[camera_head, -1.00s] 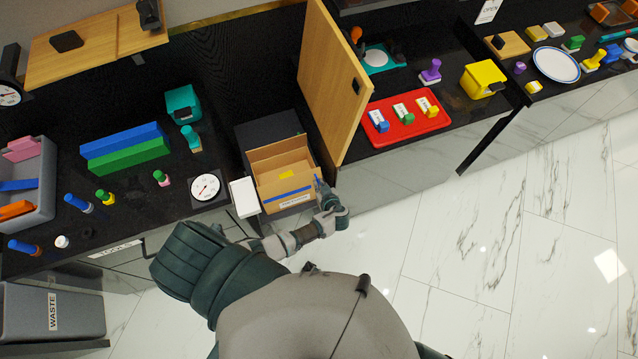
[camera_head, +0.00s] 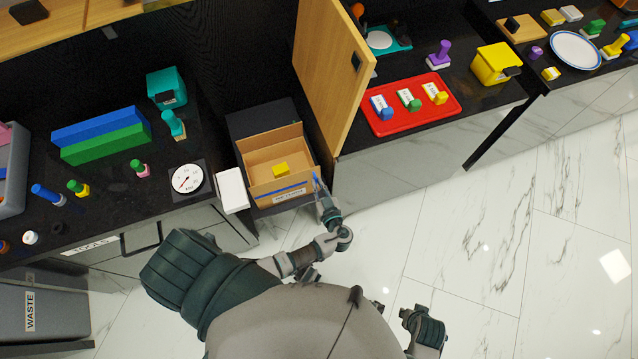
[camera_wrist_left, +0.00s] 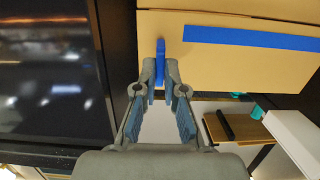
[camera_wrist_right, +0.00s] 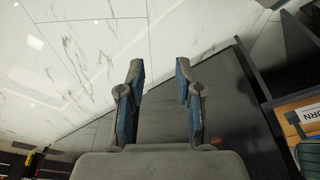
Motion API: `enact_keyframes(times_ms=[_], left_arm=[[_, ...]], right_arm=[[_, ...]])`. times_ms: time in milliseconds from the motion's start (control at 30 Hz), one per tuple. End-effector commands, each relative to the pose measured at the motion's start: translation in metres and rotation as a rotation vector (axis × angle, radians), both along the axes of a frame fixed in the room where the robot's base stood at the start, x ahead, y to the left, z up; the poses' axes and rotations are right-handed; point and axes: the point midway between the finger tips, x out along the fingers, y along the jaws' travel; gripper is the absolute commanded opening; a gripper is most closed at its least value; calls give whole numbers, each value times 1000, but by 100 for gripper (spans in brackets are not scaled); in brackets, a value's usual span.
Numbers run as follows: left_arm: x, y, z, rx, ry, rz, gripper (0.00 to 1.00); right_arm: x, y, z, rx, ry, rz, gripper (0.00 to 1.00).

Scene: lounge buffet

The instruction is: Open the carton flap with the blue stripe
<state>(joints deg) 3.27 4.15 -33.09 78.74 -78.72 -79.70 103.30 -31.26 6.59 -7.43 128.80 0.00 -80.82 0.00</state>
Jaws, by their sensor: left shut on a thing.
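The open carton (camera_head: 249,176) sits in a dark compartment below the counter, with a yellow block (camera_head: 281,169) inside. The flap with the blue stripe (camera_head: 282,194) is at the carton's front edge; the stripe also shows in the left wrist view (camera_wrist_left: 250,37). A blue tab (camera_wrist_left: 160,58) stands out at the flap's end. My left gripper (camera_head: 319,190) is shut on this tab, which shows between its fingertips in the left wrist view (camera_wrist_left: 161,82). My right gripper (camera_wrist_right: 158,75) is open and empty, over the floor in its wrist view.
A wooden door (camera_head: 331,70) stands open just right of the carton. A white box-like piece (camera_head: 232,190) is close on its left. A red tray (camera_head: 411,118) with several small stamps lies on the right counter. The marble floor (camera_head: 520,250) in front is clear.

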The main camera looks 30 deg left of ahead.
Motion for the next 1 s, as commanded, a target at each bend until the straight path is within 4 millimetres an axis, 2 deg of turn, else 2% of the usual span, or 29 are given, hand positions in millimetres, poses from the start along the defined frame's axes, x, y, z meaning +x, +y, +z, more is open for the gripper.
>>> enact_keyframes(times_ms=[33, 233, 567, 600, 700, 1000], left_arm=[[-5, -3, -9, -5, 14, -3, 0], [-5, -4, -9, 4, 6, -4, 0], [-5, -4, -8, 6, 5, -4, 0], [-5, -4, -8, 6, 5, -4, 11], [-4, -3, -7, 7, 2, -3, 34], [-3, -2, -3, 10, -5, -2, 34]], right_arm=[[-1, 0, 3, 0, 0, 0, 34], [-2, -1, 13, 0, -3, -1, 34], [-2, -1, 15, 0, -4, -1, 34], [-2, -1, 15, 0, -5, -1, 34], [-2, -1, 15, 0, -5, -1, 34], [-2, 0, 14, 1, -3, -1, 34]])
